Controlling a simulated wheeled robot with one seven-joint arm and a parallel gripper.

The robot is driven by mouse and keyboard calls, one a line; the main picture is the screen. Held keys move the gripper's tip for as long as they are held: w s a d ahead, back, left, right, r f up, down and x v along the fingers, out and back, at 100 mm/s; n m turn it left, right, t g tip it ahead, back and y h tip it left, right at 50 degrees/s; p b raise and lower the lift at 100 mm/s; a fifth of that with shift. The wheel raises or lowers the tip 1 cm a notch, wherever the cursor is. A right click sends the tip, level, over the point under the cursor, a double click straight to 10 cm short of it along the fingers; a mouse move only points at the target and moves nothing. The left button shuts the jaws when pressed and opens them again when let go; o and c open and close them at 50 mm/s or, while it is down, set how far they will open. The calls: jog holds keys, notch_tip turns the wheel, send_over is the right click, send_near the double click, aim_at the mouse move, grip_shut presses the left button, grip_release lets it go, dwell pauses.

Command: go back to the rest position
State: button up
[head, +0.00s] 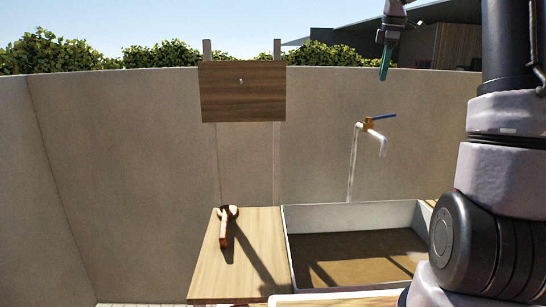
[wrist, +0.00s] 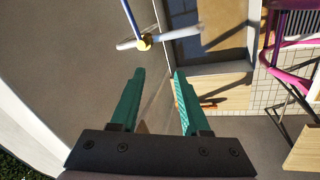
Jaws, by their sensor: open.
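My gripper (head: 384,72) is high in the upper right of the head view, above the level of the tap. Its green fingers point down there. In the wrist view my gripper (wrist: 157,74) has its two green fingers spread apart. Nothing is held between them. My arm fills the right side of the head view.
A tap (head: 370,127) with a blue handle stands by the wall, behind a white-rimmed basin (head: 400,213) with a brown floor. A brown tool-like object (head: 225,228) lies on the wooden worktop (head: 208,285). A wooden board (head: 243,95) stands on posts. A pink-framed chair-like object (wrist: 285,20) is at right.

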jog(key=s+a+m+t, duration=0.1)
jog(key=s+a+m, duration=0.25)
jog(key=s, duration=0.45)
jog(key=s+a+m+t+y, duration=0.1)
jog(key=s+a+m, duration=0.2)
jog(key=s+m, duration=0.35)
jog(key=s+a+m+t, duration=0.15)
jog(key=s+a, duration=0.25)
jog(key=s, duration=0.5)
jog(key=s+a+f+m+y, duration=0.1)
jog(key=s+f+m, duration=0.5)
jog(key=s, duration=0.3)
jog(key=shift+s+a+f+m, duration=0.2)
jog(key=shift+a+f+m, duration=0.15)
jog(key=shift+m, duration=0.2)
jog(key=shift+t, duration=0.25)
